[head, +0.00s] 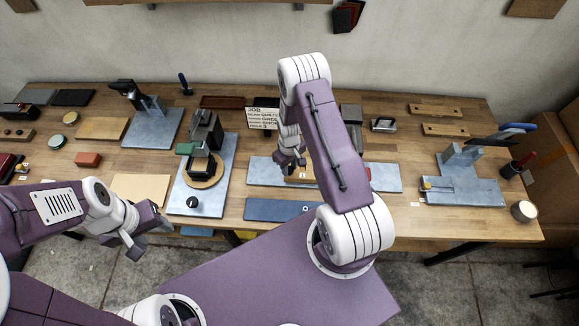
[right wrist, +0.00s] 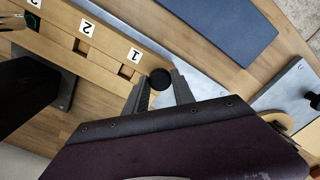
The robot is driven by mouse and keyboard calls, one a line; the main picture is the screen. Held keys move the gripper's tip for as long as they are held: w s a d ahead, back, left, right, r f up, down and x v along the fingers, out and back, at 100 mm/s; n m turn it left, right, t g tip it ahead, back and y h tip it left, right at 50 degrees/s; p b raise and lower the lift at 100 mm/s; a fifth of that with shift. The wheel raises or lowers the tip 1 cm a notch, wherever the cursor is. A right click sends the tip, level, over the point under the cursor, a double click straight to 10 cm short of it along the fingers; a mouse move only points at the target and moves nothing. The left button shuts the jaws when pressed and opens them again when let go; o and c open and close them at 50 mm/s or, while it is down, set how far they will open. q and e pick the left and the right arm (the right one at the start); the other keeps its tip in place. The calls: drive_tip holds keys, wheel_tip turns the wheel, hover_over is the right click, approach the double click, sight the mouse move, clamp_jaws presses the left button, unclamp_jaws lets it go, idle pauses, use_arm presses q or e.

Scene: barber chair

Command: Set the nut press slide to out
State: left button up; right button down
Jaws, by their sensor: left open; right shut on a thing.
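A wooden slide bar (right wrist: 100,50) with pockets numbered 1, 2 and 3 lies along a pale metal plate (right wrist: 180,70) in the right wrist view. A round black knob (right wrist: 160,77) stands at its end near pocket 1. My right gripper (right wrist: 160,88) is shut on this knob. In the head view my right gripper (head: 290,160) is low over the middle plate (head: 385,178), and my right arm hides much of the slide and press. My left gripper (head: 148,236) is open and empty in front of the bench's left part, away from the slide.
A blue mat (head: 275,209) lies in front of the middle plate. Left of it stands a black press-like device on a plate (head: 190,205). A job card (head: 263,117) stands behind. Another metal fixture (head: 465,190) is at right.

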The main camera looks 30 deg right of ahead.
drive_tip(key=shift+w+a, duration=0.2)
drive_tip(key=shift+w, duration=0.05)
drive_tip(key=w+a+b, duration=0.1)
drive_tip(key=w+a, duration=0.1)
drive_tip(key=a, duration=0.1)
drive_tip(key=w+a+b, duration=0.2)
drive_tip(key=a, duration=0.1)
drive_tip(key=w+a+b, duration=0.2)
drive_tip(key=a, duration=0.2)
drive_tip(key=shift+d+r, duration=0.1)
drive_tip(key=c, duration=1.1)
unclamp_jaws()
drive_tip(key=shift+a, duration=0.2)
drive_tip(key=shift+o, duration=0.2)
drive_tip(key=shift+a, duration=0.1)
